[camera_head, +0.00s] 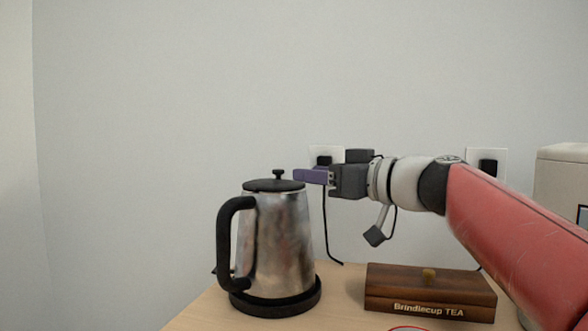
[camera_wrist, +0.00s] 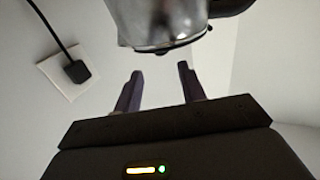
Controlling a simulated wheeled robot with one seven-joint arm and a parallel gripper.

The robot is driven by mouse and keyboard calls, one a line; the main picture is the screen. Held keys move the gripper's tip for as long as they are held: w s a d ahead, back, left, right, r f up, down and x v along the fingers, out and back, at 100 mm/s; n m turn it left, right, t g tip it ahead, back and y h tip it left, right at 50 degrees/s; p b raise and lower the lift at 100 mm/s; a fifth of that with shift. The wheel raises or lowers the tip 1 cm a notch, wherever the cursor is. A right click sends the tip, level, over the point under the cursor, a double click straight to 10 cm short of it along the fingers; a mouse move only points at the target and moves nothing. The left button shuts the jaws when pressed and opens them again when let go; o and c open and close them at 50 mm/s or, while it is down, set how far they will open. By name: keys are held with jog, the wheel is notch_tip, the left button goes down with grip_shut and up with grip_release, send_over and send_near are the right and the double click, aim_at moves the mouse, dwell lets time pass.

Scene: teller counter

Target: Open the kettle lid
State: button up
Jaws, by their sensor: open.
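A brushed metal kettle (camera_head: 280,240) with a black handle on its left stands on a black base (camera_head: 290,304) on the counter. Its black lid (camera_head: 273,185) is on top, with a small black knob (camera_head: 278,174) standing up from it. The lid looks shut. My gripper (camera_head: 298,176) is level with the knob, just to its right in the head view. In the wrist view, the two purple fingers of my gripper (camera_wrist: 160,78) are apart with nothing between them.
A brown wooden tea box (camera_head: 430,292) lies on the wooden counter (camera_head: 340,300), right of the kettle. Two wall sockets with black plugs are behind; a cord hangs from the socket (camera_head: 326,150) near my gripper. A pale machine (camera_head: 562,175) stands at far right.

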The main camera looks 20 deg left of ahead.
aim_at(283, 171)
jog(key=p+x, duration=0.2)
jog(key=x, duration=0.5)
jog(key=shift+a, duration=0.15)
grip_shut()
